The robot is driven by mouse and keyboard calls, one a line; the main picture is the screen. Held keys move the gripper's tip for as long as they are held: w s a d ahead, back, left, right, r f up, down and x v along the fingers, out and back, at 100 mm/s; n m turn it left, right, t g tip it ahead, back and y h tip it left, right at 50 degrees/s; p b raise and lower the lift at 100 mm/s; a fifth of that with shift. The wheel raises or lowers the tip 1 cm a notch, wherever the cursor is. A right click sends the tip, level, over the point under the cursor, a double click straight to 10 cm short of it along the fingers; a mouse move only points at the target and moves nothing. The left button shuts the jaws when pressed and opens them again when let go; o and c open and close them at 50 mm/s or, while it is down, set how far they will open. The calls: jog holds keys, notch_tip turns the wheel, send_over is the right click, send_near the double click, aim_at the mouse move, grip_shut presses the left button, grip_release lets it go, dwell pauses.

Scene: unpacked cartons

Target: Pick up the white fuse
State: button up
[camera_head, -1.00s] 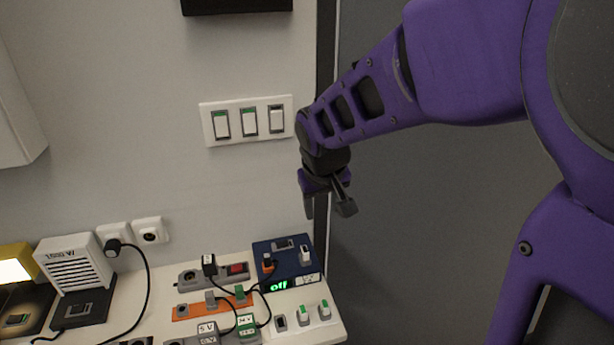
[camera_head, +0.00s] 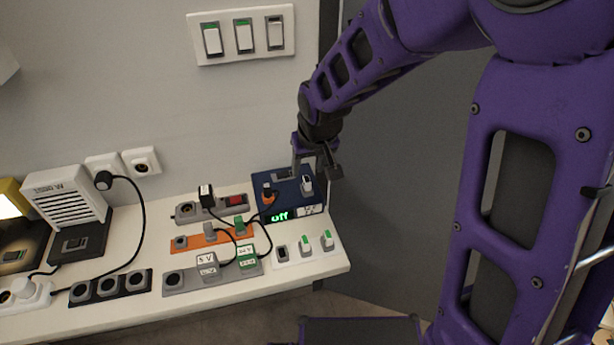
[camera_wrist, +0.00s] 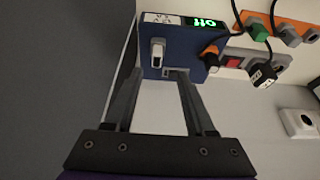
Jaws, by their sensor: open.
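What looks like the white fuse (camera_head: 306,184) sits upright in the blue box (camera_head: 262,184) at the right end of the bench. In the wrist view the white fuse (camera_wrist: 157,53) is on the box's face, just beyond the fingertips and slightly left of the middle between them. My gripper (camera_head: 316,172) is open and empty, close above the back of the blue box. I cannot tell whether a finger touches the box.
An orange-grey plug (camera_head: 268,193) with a cable stands left of the fuse on the same box, which shows "off". A white panel (camera_head: 305,255) with green-white switches lies in front. Adapters and cables crowd the left. The wall is close behind.

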aim_at(307, 181)
jog(key=shift+b+x, duration=0.4)
jog(key=shift+x, duration=0.7)
jog(key=b+x, duration=0.2)
jog(key=x, duration=0.1)
jog(key=b+x, duration=0.1)
jog(key=x, duration=0.1)
jog(key=shift+d+f, duration=0.1)
jog(key=shift+d, duration=0.15)
grip_shut()
dwell(0.3)
